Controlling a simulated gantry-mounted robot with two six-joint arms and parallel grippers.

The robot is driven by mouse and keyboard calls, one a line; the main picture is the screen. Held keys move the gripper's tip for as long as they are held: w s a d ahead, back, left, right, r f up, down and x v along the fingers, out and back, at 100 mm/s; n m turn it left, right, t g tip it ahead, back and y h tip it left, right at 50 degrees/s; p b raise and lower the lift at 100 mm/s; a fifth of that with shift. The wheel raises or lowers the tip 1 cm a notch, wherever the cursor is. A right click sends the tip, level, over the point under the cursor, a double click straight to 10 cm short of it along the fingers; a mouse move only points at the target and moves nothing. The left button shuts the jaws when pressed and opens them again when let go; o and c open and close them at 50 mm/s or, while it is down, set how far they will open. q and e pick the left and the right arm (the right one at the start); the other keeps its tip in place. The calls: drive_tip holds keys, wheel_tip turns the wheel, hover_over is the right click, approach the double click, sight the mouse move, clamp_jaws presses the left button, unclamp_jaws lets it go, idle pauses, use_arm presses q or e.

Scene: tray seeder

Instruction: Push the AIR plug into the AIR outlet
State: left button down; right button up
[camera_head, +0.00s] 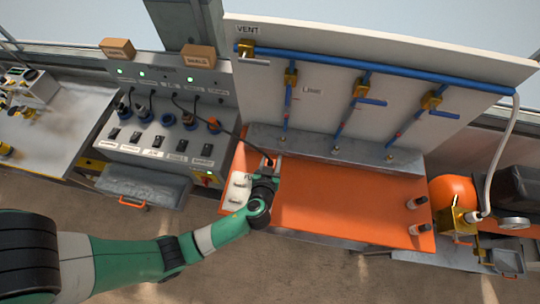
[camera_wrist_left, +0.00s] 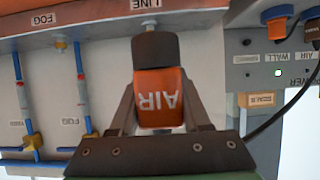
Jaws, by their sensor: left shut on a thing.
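My left gripper (camera_head: 265,165) is shut on the orange AIR plug (camera_wrist_left: 160,95), low over the left end of the orange table. In the left wrist view the plug's AIR label reads upside down, and its dark round end (camera_wrist_left: 155,48) points away from the fingers. I cannot tell whether the plug still touches the table. The outlet panel (camera_head: 215,78) stands to the left, apart from the gripper. Its outlet row (camera_head: 168,118) has blue rings; the labels are too small in the head view to pick out AIR. The right gripper is out of view.
A black cable (camera_head: 220,127) runs from the panel toward the gripper. A white fixture (camera_head: 237,190) sits beside the gripper. A white board with blue pipes (camera_head: 367,67) rises behind the table (camera_head: 340,200). Switches (camera_head: 155,141) line the panel front. The table's middle is clear.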

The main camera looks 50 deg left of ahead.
use_arm(q)
wheel_tip(320, 180, up, 2)
drive_tip(key=shift+r+p, duration=0.1)
drive_tip(key=shift+p, duration=0.65)
drive_tip(key=s+a+b, duration=0.3)
drive_tip(key=s+a, duration=0.4)
drive_tip(key=a, duration=1)
drive_tip(key=s+a+b, duration=0.3)
drive_tip(key=s+a, duration=0.3)
drive_tip(key=a, duration=1.1)
drive_tip(key=s+a+b, duration=0.4)
drive_tip(key=s+a, duration=0.3)
drive_tip(key=a, duration=1.1)
drive_tip(key=shift+s, duration=0.35)
